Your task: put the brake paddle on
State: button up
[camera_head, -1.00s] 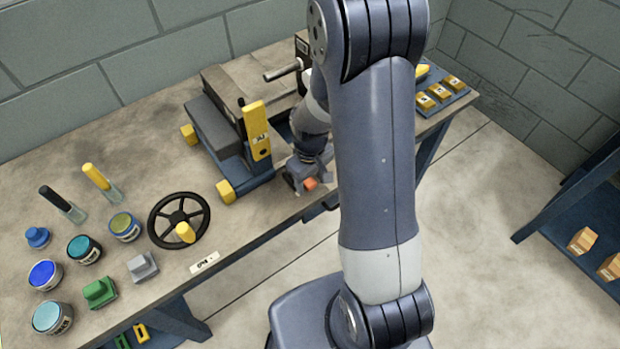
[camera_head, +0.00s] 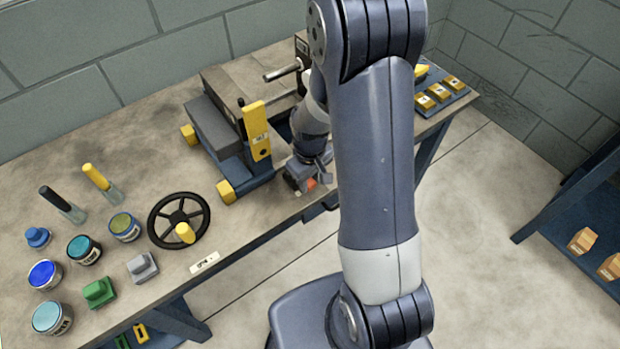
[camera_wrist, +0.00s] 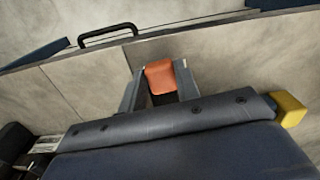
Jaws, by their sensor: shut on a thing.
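My gripper (camera_head: 308,185) is low at the bench's front edge, just right of the blue and grey machine (camera_head: 215,130). It is shut on an orange block (camera_wrist: 160,77), which shows between two grey fingers in the wrist view. In the head view only a small orange patch is visible, with the wrist over the rest. I cannot tell from the pictures whether the orange block or the yellow plate is the brake paddle.
A black handwheel (camera_head: 153,222) lies left of the machine, among several pots and blocks. A tray with yellow blocks (camera_head: 425,102) is at the bench's right end. A metal rod (camera_head: 282,73) sticks out behind the machine. Floor is clear in front.

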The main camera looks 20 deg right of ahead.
jog(key=shift+a, duration=0.1)
jog(key=a+m, duration=0.1)
jog(key=m, duration=0.1)
jog(key=a+m+b, duration=0.1)
jog(key=m, duration=0.1)
jog(key=shift+s+m, duration=0.2)
jog(key=shift+m, duration=0.1)
jog(key=shift+w+a+m+b, duration=0.1)
jog(key=shift+a+m+b, duration=0.35)
jog(key=shift+m, duration=0.65)
jog(key=shift+w+a+m+b, duration=0.1)
jog(key=shift+a+m, duration=0.5)
jog(key=shift+m, duration=0.5)
jog(key=o, duration=1)
jog(key=shift+r, duration=0.1)
notch_tip(320, 180, up, 11)
jog(key=shift+f+p, duration=0.2)
jog(key=shift+p, duration=0.25)
